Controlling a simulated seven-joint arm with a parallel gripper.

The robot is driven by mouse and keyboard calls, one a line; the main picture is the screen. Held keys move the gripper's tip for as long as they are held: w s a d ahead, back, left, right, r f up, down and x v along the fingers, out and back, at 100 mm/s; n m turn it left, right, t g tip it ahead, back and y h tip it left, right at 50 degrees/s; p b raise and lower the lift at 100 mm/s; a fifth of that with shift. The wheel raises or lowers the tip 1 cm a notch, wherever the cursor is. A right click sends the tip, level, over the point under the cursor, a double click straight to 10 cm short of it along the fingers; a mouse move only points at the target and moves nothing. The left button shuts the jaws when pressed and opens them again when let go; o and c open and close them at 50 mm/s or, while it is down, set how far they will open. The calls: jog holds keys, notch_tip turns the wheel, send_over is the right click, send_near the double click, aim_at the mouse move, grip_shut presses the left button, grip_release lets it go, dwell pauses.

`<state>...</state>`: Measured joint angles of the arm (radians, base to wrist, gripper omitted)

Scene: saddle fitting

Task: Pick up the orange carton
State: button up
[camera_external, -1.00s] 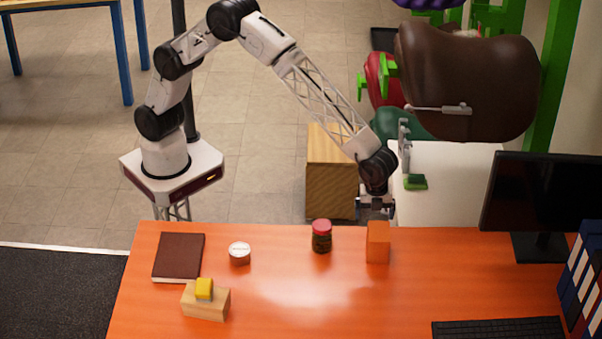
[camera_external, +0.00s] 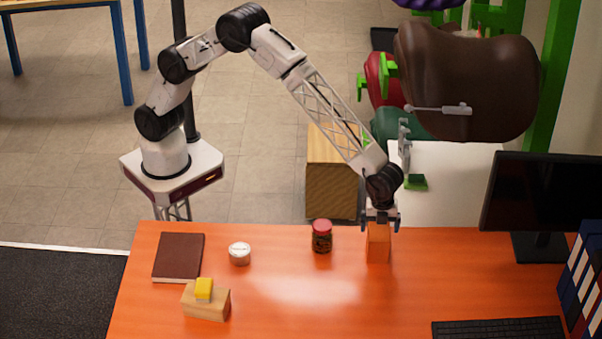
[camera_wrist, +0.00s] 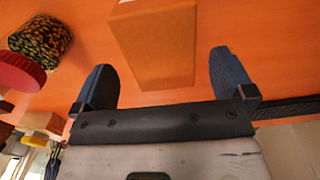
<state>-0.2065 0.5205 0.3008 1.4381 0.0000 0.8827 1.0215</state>
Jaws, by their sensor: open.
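The orange carton (camera_external: 378,247) stands upright on the orange desk (camera_external: 300,300), right of the jar. My gripper (camera_external: 380,222) is at the carton's upper part in the external view and hides its top. In the wrist view the carton (camera_wrist: 155,45) lies ahead, between the lines of the two fingers of my gripper (camera_wrist: 165,85). The fingers are spread apart with bare gap between them. I cannot tell whether either finger touches the carton.
A jar with a red lid (camera_external: 321,237) stands left of the carton. Further left are a white tin (camera_external: 239,254), a brown book (camera_external: 179,257) and a wooden block with a yellow piece (camera_external: 206,302). A monitor (camera_external: 545,195) and keyboard (camera_external: 498,328) are at right. The desk's front middle is clear.

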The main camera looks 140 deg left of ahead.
jog(key=shift+f, duration=0.2)
jog(key=shift+f, duration=2.5)
jog(key=shift+c, duration=0.3)
jog(key=c, duration=1.1)
jog(key=shift+r, duration=0.1)
jog(key=shift+r, duration=4.95)
